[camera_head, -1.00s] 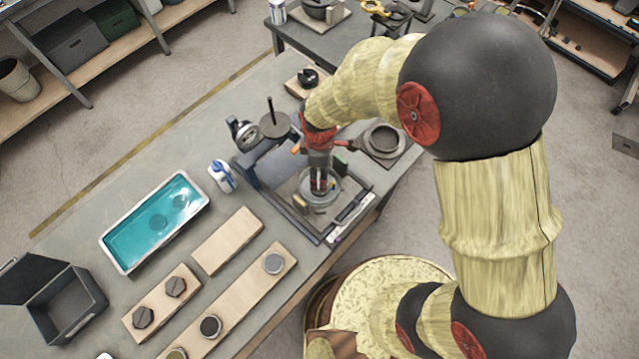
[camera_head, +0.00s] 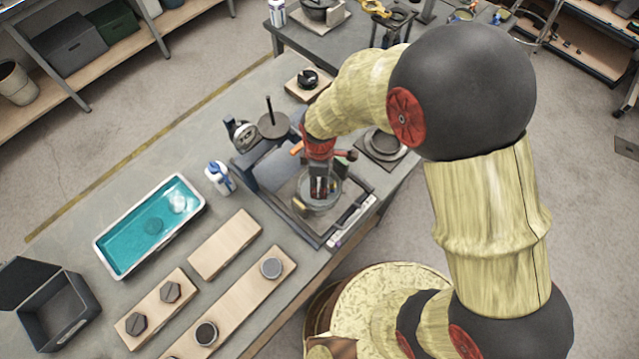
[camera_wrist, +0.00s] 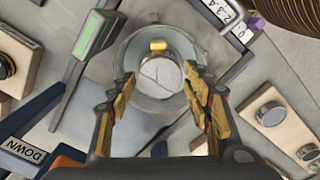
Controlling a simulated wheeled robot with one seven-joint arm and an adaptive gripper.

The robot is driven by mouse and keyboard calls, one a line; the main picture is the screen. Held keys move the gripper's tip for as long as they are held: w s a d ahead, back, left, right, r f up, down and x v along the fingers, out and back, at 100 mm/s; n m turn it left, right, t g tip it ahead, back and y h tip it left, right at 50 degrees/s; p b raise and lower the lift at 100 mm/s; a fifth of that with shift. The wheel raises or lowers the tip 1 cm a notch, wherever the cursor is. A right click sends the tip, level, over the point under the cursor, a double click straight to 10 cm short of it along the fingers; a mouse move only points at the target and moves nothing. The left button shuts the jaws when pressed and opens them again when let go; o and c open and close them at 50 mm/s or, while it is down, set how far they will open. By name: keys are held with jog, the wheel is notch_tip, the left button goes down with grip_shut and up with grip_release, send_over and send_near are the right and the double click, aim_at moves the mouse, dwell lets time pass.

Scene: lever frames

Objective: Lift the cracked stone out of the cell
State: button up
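The cracked stone is a pale grey round disc with dark crack lines (camera_wrist: 160,77). It lies inside the round grey cell (camera_wrist: 150,104), with a small yellow piece at the far edge of the stone. The cell also shows in the head view (camera_head: 322,207), on the bed of the dark lever frame (camera_head: 262,186). My gripper (camera_head: 321,194) points down over the cell. In the wrist view its two yellow-padded fingers stand apart, one on each side of the stone. It is open, with a gap beside the stone. How deep the fingertips reach is hard to tell.
A teal-filled tray (camera_head: 101,240), a white-and-blue bottle (camera_head: 220,178) and wooden boards with dark and grey discs (camera_head: 225,244) lie left of the frame. A round dish (camera_head: 385,143) stands to its right. An open dark box (camera_head: 55,305) is at lower left.

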jog(key=c, duration=0.6)
jog(key=shift+r+p, duration=0.55)
jog(key=shift+r, duration=0.2)
dwell(0.3)
